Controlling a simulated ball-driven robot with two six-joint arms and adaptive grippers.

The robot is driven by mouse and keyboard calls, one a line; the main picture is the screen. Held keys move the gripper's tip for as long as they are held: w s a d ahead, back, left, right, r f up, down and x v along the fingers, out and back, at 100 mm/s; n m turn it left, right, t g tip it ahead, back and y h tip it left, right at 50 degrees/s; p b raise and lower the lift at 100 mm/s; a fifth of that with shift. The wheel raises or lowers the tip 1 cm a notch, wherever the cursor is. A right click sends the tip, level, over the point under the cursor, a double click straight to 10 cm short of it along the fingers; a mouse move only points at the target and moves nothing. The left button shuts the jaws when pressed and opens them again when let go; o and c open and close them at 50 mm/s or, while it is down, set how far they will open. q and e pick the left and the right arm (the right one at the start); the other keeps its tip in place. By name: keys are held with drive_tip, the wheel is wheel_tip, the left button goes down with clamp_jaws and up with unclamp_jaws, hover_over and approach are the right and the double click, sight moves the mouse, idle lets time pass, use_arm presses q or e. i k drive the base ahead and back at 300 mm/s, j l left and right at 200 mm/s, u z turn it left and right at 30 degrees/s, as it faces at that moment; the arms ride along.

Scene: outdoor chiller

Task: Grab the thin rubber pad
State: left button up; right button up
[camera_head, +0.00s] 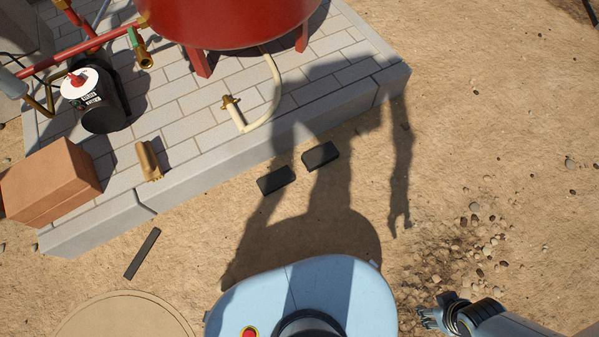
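A thin, narrow dark strip (142,254) lies flat on the sand at the left, in front of the paved slab. Two thicker dark pads, a left one (276,180) and a right one (320,155), lie on the sand by the slab's front edge, in my shadow. The strip is the thinnest of these dark pieces. My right gripper (428,317) is low at the right, with its fingers apart and nothing in them, far from the strip and the two pads. My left gripper is out of view.
The raised paved slab (185,192) carries a red tank (230,20), a bent cream pipe (272,90), a dark canister (100,105), a brown piece (148,160) and a brown block (50,182). A round cover (125,318) lies at lower left. Pebbles (480,235) dot the right; sand elsewhere is open.

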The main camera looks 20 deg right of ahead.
sight(275, 181)
drive_tip(key=k+l+z, duration=0.1)
drive_tip(key=i+l, duration=0.15)
drive_tip(key=l, duration=0.2)
drive_tip(key=i+l, duration=0.2)
drive_tip(key=l, duration=0.15)
drive_tip(key=i+l+u, duration=0.1)
drive_tip(key=u, duration=0.35)
drive_tip(key=i+l+u, duration=0.1)
drive_tip(key=l+u, duration=0.2)
drive_tip(key=u, duration=0.15)
drive_tip(key=l+u, duration=0.25)
drive_tip(key=u, duration=0.5)
